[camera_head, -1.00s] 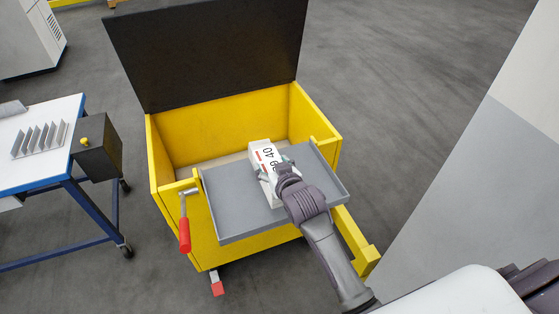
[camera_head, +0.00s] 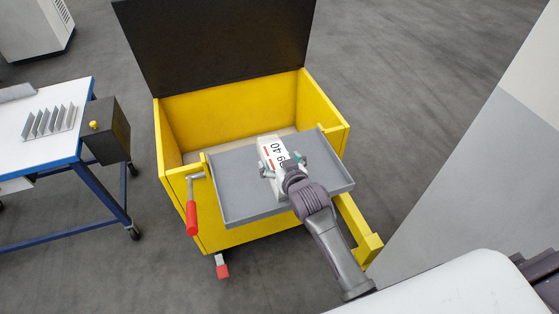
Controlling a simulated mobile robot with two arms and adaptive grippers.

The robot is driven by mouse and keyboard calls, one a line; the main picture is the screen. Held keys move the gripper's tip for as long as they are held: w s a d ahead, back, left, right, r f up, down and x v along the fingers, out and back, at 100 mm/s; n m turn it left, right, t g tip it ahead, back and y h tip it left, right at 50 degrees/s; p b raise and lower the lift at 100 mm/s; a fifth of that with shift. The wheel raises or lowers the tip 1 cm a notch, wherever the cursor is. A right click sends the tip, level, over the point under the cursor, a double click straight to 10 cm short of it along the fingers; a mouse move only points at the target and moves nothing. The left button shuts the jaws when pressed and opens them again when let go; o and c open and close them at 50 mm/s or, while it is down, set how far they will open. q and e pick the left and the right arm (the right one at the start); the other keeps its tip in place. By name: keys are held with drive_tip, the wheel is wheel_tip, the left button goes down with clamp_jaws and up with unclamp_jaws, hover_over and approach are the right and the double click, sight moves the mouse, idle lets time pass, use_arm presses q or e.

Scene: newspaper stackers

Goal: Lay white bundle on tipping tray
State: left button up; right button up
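The tray sits at the front of a yellow box (camera_head: 228,116). My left gripper is not in view.
The box's black lid (camera_head: 218,42) stands open behind it. A red-handled crank (camera_head: 192,217) is at the tray's left. A blue-framed table (camera_head: 38,152) with grey metal parts stands left. A grey wall (camera_head: 470,190) is close on the right.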

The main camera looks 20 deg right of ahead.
drive_tip(key=shift+r, duration=0.15)
drive_tip(key=shift+b+v, duration=0.75)
drive_tip(key=shift+v, duration=5.2)
